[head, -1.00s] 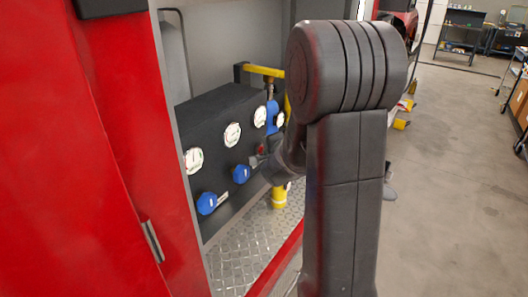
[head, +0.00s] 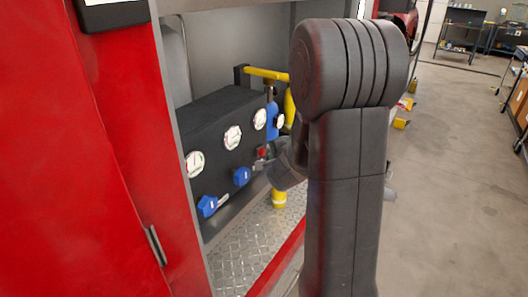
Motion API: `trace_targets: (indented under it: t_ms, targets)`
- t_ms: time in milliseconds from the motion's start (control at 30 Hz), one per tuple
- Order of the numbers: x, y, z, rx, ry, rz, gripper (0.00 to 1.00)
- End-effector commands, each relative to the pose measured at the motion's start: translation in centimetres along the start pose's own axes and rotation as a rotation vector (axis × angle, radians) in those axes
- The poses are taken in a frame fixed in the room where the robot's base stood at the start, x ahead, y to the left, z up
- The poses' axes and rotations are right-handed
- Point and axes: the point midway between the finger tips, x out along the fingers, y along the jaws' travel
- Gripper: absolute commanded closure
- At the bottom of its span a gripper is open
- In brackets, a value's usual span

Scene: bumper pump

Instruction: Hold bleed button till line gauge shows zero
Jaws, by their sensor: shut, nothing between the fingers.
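A black pump panel (head: 215,115) sits inside the red truck's open bay. A small red button (head: 262,152) shows low at the panel's right side; I take it for the bleed button. My gripper (head: 259,164) is shut and empty just below the button, mostly hidden behind my arm; I cannot tell whether it touches. Three white round gauges cross the panel: a left one (head: 195,163), a middle one (head: 232,137) and a right one (head: 260,119). A smaller gauge (head: 280,121) sits by a blue fitting (head: 271,119). Their readings are too small to tell.
Two blue valve handles, one left (head: 207,205) and one right (head: 241,176), stick out below the gauges. A yellow pipe (head: 266,73) runs behind the panel. The tread-plate floor (head: 240,262) is bare in front. A red door (head: 105,150) stands close on the left.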

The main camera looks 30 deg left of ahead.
Motion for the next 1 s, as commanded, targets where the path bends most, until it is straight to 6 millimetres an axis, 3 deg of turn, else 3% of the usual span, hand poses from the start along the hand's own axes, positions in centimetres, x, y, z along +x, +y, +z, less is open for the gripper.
trace_targets:
  t_ms: [267,700,1000]
  targets:
    - [-0.3,0.1,-0.2,0.001,0.001,0.002,1.00]
    - [-3.2,2.1,-2.4,0.002,0.001,0.002,1.00]
    - [-3.5,2.6,-2.5,0.000,0.000,0.001,1.00]
